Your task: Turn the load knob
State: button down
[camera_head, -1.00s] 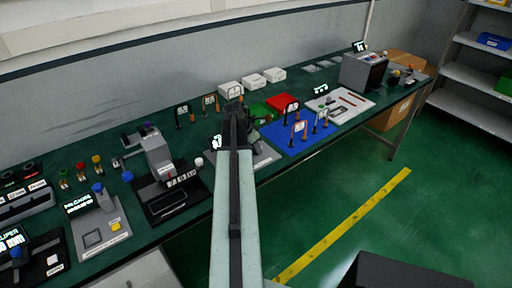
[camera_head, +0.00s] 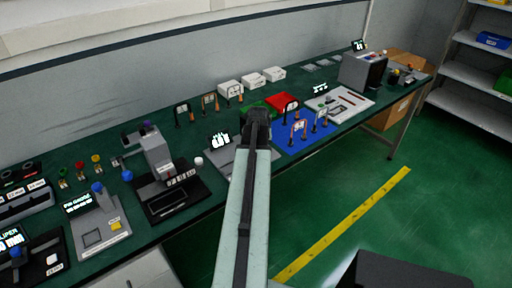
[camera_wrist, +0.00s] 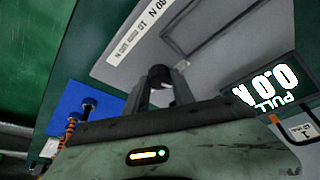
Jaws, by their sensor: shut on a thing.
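The load knob (camera_wrist: 160,72) is a small dark round knob on a grey plate (camera_wrist: 205,35) in the wrist view. My gripper (camera_wrist: 161,86) has its two grey fingers on either side of the knob and is shut on it. A black display (camera_wrist: 265,88) at the right of the plate reads 0.0 N and PULL. In the head view, my gripper (camera_head: 257,122) is over the right part of the grey plate (camera_head: 226,166) and hides the knob. The display (camera_head: 220,140) stands at the plate's back left.
A blue mat (camera_head: 296,142) with several upright tools lies just right of my gripper. A red tray (camera_head: 285,101) and white boxes (camera_head: 252,80) are behind it. A black-based machine (camera_head: 165,200) stands to the left. The green floor (camera_head: 440,190) in front is largely clear.

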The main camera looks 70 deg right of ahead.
jog(key=n, duration=0.2)
jog(key=n+t+y, duration=0.1)
jog(key=n, duration=0.1)
jog(key=shift+s+d, duration=0.1)
jog(key=shift+s, duration=0.25)
jog(key=shift+n+t+y, duration=0.6)
jog(key=shift+n, duration=1.3)
jog(key=shift+s+n, duration=0.1)
jog(key=shift+n, duration=0.2)
jog(key=c, duration=1.1)
grip_release()
jog(key=shift+o, duration=0.2)
